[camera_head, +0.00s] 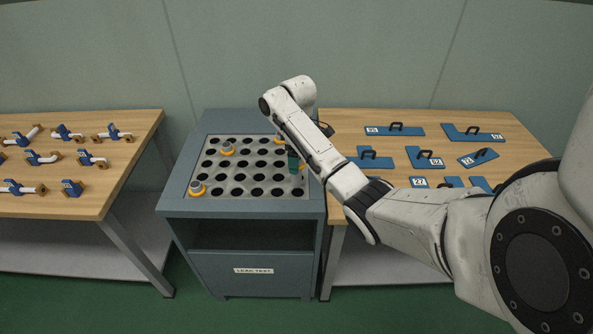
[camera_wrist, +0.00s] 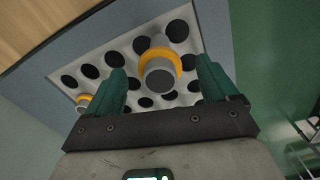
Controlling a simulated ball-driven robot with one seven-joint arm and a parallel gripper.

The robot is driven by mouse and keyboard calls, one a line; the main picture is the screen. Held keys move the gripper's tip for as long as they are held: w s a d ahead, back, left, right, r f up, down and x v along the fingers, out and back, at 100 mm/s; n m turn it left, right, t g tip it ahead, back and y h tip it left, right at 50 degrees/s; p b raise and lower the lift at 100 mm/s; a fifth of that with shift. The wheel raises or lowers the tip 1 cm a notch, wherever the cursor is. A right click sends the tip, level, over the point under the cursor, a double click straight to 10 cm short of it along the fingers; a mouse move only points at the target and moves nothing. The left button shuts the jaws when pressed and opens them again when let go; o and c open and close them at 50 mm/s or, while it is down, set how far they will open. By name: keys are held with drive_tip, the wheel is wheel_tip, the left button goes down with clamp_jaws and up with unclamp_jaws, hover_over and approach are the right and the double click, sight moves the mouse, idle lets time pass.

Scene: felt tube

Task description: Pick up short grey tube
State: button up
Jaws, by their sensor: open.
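A short grey tube with an orange collar (camera_wrist: 159,66) stands in a hole of the perforated plate, seen nearly end-on in the wrist view. My gripper (camera_wrist: 161,72) is open, with one green finger on each side of this tube. I cannot tell how far the fingertips are from it in depth. In the head view my gripper (camera_head: 294,164) is over the right side of the plate, and my arm hides part of that area.
The perforated plate (camera_head: 212,170) tops a blue-grey cabinet (camera_head: 251,273) labelled "LEAK TEST". A wooden table (camera_head: 75,200) at left holds several blue-and-white pipe parts. A wooden table (camera_head: 460,143) at right holds several blue flat pieces with black handles. Many plate holes are empty.

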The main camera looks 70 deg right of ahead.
drive_tip(key=shift+f, duration=1.75)
drive_tip(key=c, duration=1.2)
drive_tip(key=shift+w+r+p, duration=0.1)
drive_tip(key=shift+r+p, duration=0.1)
drive_tip(key=shift+p, duration=0.15)
